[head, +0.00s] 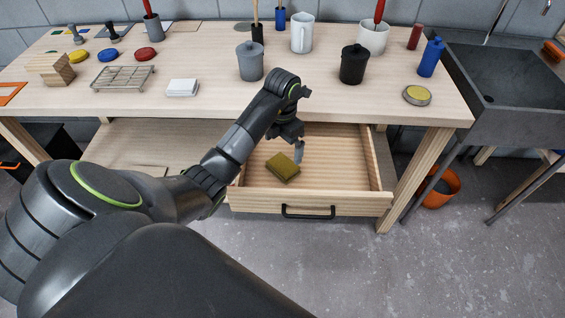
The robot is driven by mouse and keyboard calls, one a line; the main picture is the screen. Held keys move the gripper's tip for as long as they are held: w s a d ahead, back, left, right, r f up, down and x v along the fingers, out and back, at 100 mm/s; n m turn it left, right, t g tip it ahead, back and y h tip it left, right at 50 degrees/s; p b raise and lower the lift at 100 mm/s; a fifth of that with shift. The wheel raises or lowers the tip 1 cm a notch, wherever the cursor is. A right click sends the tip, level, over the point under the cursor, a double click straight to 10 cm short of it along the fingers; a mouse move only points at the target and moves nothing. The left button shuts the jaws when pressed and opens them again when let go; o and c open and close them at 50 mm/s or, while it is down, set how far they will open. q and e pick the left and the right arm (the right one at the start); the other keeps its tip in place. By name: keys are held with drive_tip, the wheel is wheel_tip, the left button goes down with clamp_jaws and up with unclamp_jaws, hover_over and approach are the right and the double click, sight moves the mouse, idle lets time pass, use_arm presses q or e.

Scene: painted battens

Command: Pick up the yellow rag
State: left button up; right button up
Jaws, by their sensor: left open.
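A folded dark-yellow rag (283,167) lies on the floor of the open drawer (335,196), in its left half. My left gripper (297,153) reaches down into the drawer just above and to the right of the rag. It is open and nothing shows between its fingers. One finger is seen clearly; the other is partly hidden, and I cannot tell whether it touches the rag. My right gripper is not in view.
The tabletop (215,98) above the drawer carries a grey lidded pot (250,63), a black lidded pot (354,65), a white pitcher (302,34) and a round yellow-topped tin (417,95). The drawer's right half is bare. A sink (505,90) stands at right.

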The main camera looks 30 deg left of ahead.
sight(282, 164)
use_arm(q)
wheel_tip(282, 164, down, 3)
drive_tip(key=shift+f+b, duration=0.15)
drive_tip(key=shift+b, duration=1.05)
drive_tip(key=shift+f+p, duration=0.45)
drive_tip(key=shift+f, duration=2.05)
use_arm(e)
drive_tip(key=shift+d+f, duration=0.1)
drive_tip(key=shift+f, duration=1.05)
use_arm(q)
drive_tip(key=c, duration=0.8)
drive_tip(key=shift+r, duration=0.1)
wheel_tip(282, 164, up, 5)
drive_tip(key=shift+w+a+r+b, duration=0.1)
drive_tip(key=shift+b, duration=0.35)
wheel_tip(282, 164, up, 3)
drive_tip(key=p, duration=0.3)
drive_tip(key=shift+r+p, duration=0.85)
drive_tip(key=shift+p, duration=0.15)
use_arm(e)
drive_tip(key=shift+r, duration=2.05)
